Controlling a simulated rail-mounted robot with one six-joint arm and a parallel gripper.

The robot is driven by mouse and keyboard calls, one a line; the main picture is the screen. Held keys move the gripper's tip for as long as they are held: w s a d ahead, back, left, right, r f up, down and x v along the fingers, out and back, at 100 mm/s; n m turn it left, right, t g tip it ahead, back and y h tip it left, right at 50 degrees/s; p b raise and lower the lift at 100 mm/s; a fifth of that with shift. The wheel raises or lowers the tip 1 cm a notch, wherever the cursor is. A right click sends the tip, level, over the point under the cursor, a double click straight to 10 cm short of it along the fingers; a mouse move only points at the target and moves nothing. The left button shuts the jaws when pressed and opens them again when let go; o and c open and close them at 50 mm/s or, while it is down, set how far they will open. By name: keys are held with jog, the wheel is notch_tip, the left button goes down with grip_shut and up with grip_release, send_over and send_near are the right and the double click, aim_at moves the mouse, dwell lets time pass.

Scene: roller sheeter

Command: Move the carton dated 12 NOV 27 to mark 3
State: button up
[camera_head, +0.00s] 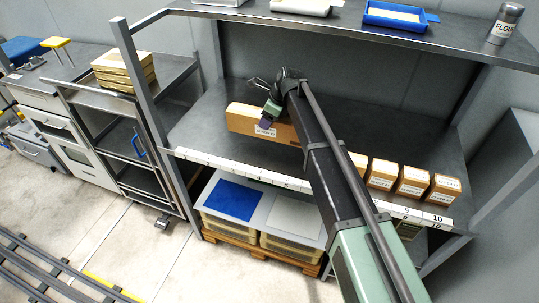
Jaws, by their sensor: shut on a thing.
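A long brown carton (243,119) with a white date label is at the middle shelf, left of my arm. Its label is too small to read surely. My gripper (268,108) is at the top of this carton and shut on it; the fingertips are partly hidden. I cannot tell whether the carton touches the shelf. Several smaller brown cartons (413,181) with labels stand in a row at the right; their dates are not clearly legible. A white numbered strip (235,171) runs along the shelf's front edge; 4, 5, 9 and 10 can be made out.
The middle shelf (195,128) is bare left of the held carton. The upper shelf holds a blue tray (395,17) and a FLOUR shaker (505,24). A post (137,85) stands at the left. Crates with blue and white lids (232,199) sit below. My arm hides part of the row.

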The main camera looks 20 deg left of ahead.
notch_tip(320, 180, down, 11)
jog(key=b, duration=0.8)
jog(key=shift+f+b, duration=0.1)
jog(key=shift+b, duration=0.2)
jog(key=shift+r, duration=0.3)
jog(key=shift+f, duration=0.1)
jog(key=o, duration=0.7)
jog(key=shift+f, duration=0.1)
jog(key=o, duration=0.5)
